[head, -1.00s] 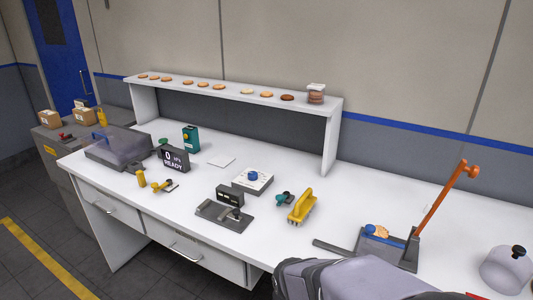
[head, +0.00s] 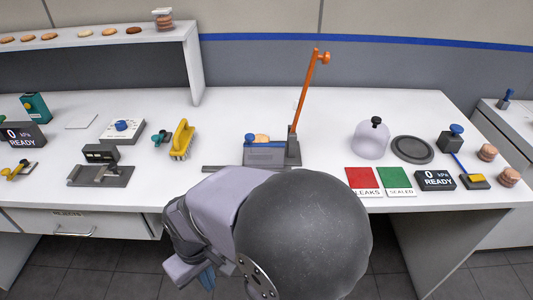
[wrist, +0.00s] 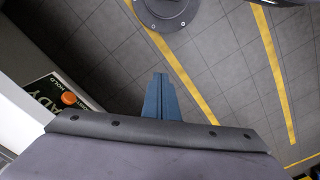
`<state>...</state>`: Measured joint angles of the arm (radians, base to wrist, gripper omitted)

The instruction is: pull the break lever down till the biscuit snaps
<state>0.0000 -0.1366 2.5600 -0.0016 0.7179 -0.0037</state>
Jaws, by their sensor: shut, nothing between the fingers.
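The orange break lever (head: 306,92) stands up from the right end of the grey break fixture (head: 265,155), tilted slightly right, with a short cross handle at its top. A biscuit (head: 262,138) lies on the fixture beside a blue knob (head: 249,138); its lower part is hidden and I see no crack. My gripper (head: 207,278) hangs low in front of the bench, well below and left of the lever, partly hidden by my arm. In the wrist view its blue fingers (wrist: 160,98) are together and empty, with floor beyond them.
Right of the fixture are a red card (head: 363,180), a green card (head: 395,180), a glass dome (head: 370,140) and a dark round plate (head: 412,150). A yellow-handled brush (head: 182,138) stands to the left. The bench behind the lever is clear.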

